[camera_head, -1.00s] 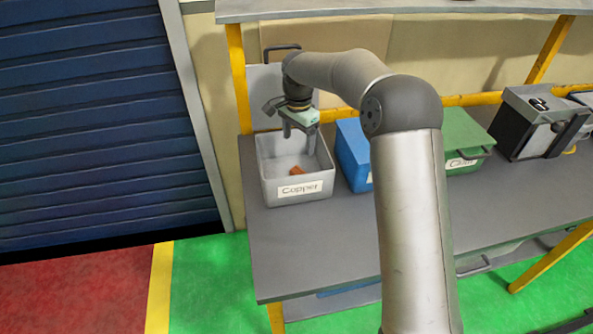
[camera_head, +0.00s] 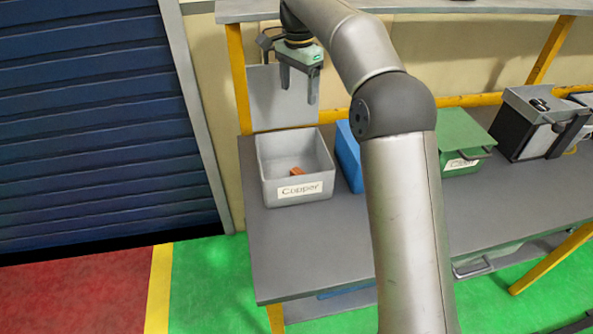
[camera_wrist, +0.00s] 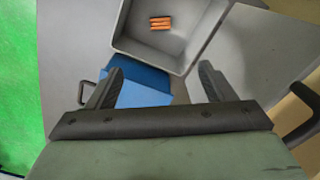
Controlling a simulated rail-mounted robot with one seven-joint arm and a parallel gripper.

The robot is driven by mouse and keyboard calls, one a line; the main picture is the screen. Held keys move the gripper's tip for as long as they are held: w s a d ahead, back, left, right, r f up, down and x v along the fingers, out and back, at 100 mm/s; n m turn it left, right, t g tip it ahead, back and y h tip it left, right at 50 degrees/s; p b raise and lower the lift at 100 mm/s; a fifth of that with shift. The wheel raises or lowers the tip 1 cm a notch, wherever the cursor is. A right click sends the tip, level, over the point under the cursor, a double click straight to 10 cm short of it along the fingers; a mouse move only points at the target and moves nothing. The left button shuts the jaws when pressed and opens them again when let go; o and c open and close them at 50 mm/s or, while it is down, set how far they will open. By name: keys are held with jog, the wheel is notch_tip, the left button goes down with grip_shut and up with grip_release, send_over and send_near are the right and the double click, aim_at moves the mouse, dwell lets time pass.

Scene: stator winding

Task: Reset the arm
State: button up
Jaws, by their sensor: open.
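My gripper (camera_head: 299,97) is open and empty, raised above the grey bin labelled "Copper" (camera_head: 296,189). A small orange-brown copper piece (camera_head: 296,171) lies on the bin's floor. In the wrist view, the two fingers of my gripper (camera_wrist: 158,85) are spread wide with nothing between them. The copper piece (camera_wrist: 160,23) shows there as a few bars side by side in the grey bin (camera_wrist: 180,62), apart from the fingers.
A blue bin (camera_head: 349,158) stands right of the grey bin, partly hidden by my arm. A green bin (camera_head: 462,132) and a dark grey machine (camera_head: 530,125) stand further right. A shelf (camera_head: 250,10) runs above the grey table (camera_head: 290,250), whose front left is clear.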

jog(key=s+d+f+n, duration=0.1)
jog(key=s+d+n, duration=0.2)
jog(key=s+d, duration=0.45)
jog(key=s+d+f+n, duration=0.1)
jog(key=s+d+n, duration=0.3)
jog(key=s, duration=0.7)
jog(key=s+d+f+n, duration=0.1)
jog(key=s+d+f, duration=0.2)
jog(key=s, duration=0.6)
jog(key=s+d+f+n, duration=0.1)
jog(key=s+d+f, duration=0.3)
jog(key=s+f, duration=0.3)
jog(key=s, duration=0.3)
jog(key=shift+s+f+t, duration=0.15)
jog(key=shift+f+t, duration=0.25)
